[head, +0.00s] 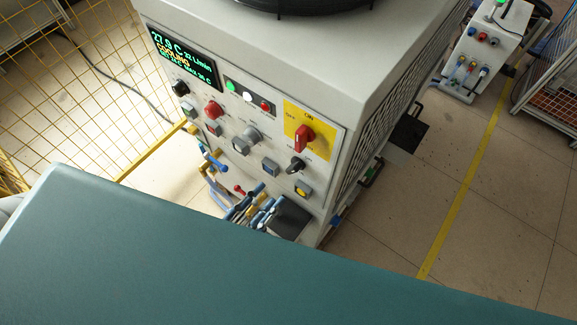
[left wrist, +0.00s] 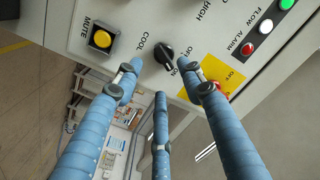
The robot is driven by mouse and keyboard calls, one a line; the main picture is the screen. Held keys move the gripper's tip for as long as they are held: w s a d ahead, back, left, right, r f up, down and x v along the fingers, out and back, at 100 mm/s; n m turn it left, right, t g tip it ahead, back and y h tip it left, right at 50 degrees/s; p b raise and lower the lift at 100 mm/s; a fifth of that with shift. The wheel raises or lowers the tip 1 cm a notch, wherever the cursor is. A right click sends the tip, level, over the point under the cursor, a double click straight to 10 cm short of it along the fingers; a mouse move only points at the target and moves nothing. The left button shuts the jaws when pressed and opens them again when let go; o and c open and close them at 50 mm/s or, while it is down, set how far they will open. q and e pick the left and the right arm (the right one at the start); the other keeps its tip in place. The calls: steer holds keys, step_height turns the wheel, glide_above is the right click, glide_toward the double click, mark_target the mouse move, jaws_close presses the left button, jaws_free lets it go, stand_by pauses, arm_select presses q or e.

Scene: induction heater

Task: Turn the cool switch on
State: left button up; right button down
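The cool switch is a small black knob (left wrist: 165,56) labelled COOL on a pale panel in the left wrist view. In the head view the cool switch (head: 297,165) sits below the red switch (head: 304,138) on its yellow plate. My left gripper (head: 252,203) has blue segmented fingers and is in front of the lower panel. In the left wrist view its three fingers (left wrist: 158,82) are spread, with the knob beyond and between their tips. I cannot tell if a fingertip touches it. Nothing is held. My right gripper is not in view.
A yellow MUTE button (left wrist: 102,39) is beside the knob. The panel also has a lit display (head: 184,58), several other knobs and buttons. A yellow mesh fence (head: 85,90) stands at the left. Open floor (head: 480,215) lies to the right.

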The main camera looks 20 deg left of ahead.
mark_target(291, 173)
arm_select(q)
steer(key=p+x, duration=0.1)
steer(key=x, duration=0.4)
steer(key=shift+d+r, duration=0.1)
steer(key=shift+r, duration=0.1)
steer(key=x, duration=0.2)
steer(key=shift+w+f, duration=0.15)
steer(key=shift+w, duration=0.15)
steer(key=shift+w+d+f+p, duration=0.1)
steer(key=shift+w+d+p, duration=0.2)
steer(key=shift+w, duration=0.25)
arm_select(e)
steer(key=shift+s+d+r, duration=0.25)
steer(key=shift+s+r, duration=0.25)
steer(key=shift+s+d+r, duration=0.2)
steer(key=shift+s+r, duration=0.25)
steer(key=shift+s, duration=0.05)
